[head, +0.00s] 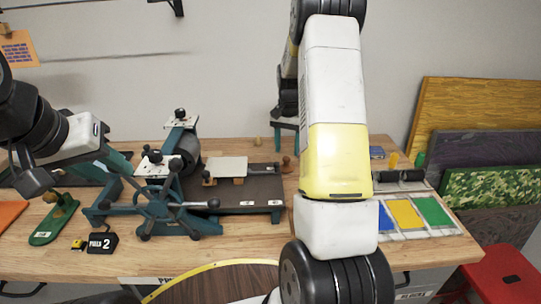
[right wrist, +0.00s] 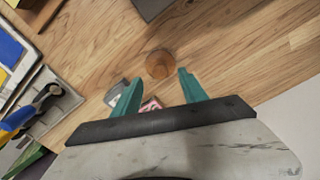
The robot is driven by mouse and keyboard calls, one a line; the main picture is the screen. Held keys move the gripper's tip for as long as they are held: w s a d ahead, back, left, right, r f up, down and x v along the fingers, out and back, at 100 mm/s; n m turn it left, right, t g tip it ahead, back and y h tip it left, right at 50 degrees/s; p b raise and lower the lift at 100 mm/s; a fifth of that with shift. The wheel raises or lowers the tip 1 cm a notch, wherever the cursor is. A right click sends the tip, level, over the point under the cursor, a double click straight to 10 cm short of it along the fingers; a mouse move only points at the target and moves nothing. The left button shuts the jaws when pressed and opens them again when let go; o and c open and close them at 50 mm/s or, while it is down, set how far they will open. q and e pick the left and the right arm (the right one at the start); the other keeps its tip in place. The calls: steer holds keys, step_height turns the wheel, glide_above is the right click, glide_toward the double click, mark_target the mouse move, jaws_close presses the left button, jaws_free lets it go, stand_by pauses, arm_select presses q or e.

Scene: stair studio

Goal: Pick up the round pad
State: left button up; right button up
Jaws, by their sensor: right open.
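The round pad, a small brown wooden-looking round piece, stands on the wooden bench in the head view (head: 287,162). It also shows in the right wrist view (right wrist: 159,64), just beyond my fingertips. My right gripper (right wrist: 158,84) is open and empty, with its two teal fingers apart and the pad beyond the gap between them. In the head view the right gripper (head: 288,143) shows above the pad, partly hidden by my arm. My left gripper (head: 120,163) is at the left beside the press; its fingers blend with the teal press frame.
A teal press (head: 160,195) with a dark bed (head: 250,193) stands left of the pad. A paint tray (head: 412,235) with blue, yellow and green lies to the right. Pliers (right wrist: 30,115) lie left in the wrist view. Bare wood surrounds the pad on its right.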

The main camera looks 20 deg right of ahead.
mark_target(286, 158)
step_height(286, 158, down, 5)
steer(key=shift+f, duration=0.1)
jaws_close()
stand_by(0.3)
